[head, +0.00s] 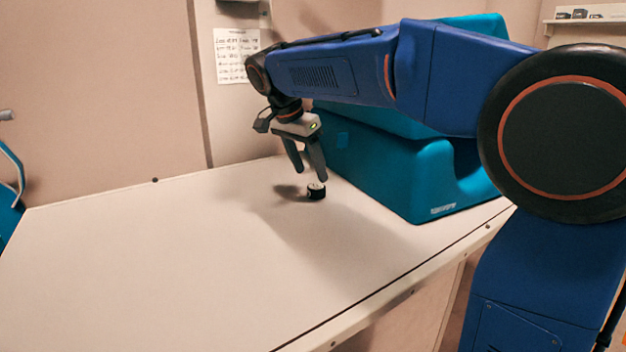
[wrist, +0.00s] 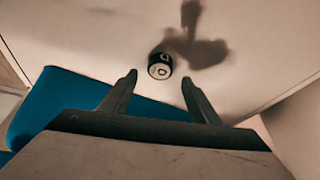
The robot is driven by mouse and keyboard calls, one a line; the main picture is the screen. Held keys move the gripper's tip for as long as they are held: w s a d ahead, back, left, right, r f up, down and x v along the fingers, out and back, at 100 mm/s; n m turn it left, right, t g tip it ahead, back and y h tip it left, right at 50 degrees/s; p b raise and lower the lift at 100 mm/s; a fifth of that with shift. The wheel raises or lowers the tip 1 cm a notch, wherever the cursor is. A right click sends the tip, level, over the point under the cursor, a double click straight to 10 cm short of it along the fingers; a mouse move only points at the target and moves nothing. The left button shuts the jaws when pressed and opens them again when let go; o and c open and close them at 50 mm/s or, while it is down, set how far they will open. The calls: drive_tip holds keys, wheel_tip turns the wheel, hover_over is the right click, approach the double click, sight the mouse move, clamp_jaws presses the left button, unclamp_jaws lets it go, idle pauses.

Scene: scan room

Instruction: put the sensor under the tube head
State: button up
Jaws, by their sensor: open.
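A small black round piece with a white top, which I take for the sensor (head: 316,191), stands on the pale table (head: 150,260). My gripper (head: 311,175) is open and empty, pointing down just above it. In the wrist view the sensor (wrist: 160,66) shows a dark ring mark on its white top. It lies just beyond the gap between the two fingertips (wrist: 160,77), apart from both. I cannot make out the tube head for sure in either view.
A large teal block (head: 385,180) stands on the table right beside my gripper, with a hollow at its right end. The left and front of the table are clear. A printed sheet (head: 236,55) hangs on the back wall. Part of a teal chair (head: 10,190) shows at the left edge.

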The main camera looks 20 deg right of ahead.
drive_tip(key=v, duration=0.7)
drive_tip(key=shift+f, duration=0.1)
